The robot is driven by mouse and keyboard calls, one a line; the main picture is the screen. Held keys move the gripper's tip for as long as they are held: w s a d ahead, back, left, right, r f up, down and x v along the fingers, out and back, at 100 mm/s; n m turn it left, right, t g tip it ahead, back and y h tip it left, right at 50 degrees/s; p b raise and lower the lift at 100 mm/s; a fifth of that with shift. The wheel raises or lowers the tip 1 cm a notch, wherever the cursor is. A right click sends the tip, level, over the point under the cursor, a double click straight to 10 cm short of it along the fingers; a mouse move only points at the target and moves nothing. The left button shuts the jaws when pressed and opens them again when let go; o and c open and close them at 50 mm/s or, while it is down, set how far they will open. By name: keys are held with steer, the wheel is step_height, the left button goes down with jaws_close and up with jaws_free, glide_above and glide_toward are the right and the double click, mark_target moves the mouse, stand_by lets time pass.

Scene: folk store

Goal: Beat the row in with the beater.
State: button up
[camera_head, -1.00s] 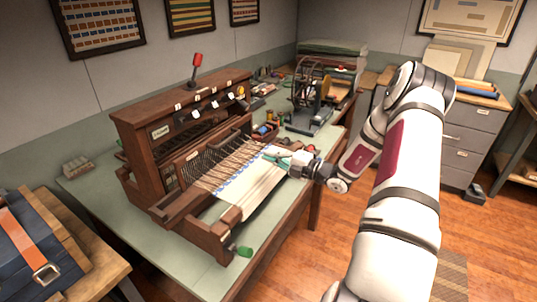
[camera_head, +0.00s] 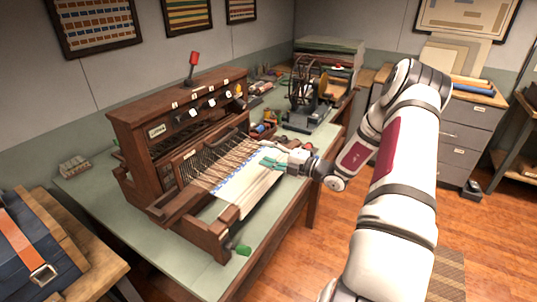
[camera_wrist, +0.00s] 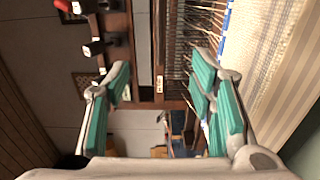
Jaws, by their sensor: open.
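The wooden loom (camera_head: 125,122) stands on the green table. Its beater (camera_head: 185,158), a dark wooden frame with a reed of fine bars, stands upright behind the cloth. The white cloth (camera_head: 250,188) with a blue patterned edge (camera_head: 230,182) stretches in front of the reed; the newest row is too small to make out. My gripper (camera_head: 266,163) is above the cloth's right side, its teal fingers spread and empty, pointing toward the beater. In the wrist view the beater's top bar (camera_wrist: 158,60) with a small label shows between and beyond the open fingers (camera_wrist: 160,76); I see no contact.
A red-knobbed lever (camera_head: 194,62) rises from the loom's top. A dark wheeled winder (camera_head: 308,95) and small spools (camera_head: 265,127) stand behind my gripper. Open floor (camera_head: 300,250) lies right of the table.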

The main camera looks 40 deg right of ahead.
steer(key=shift+s, duration=0.1)
stand_by(0.3)
steer(key=p+v, duration=0.2)
steer(key=v, duration=0.6)
stand_by(0.5)
stand_by(1.2)
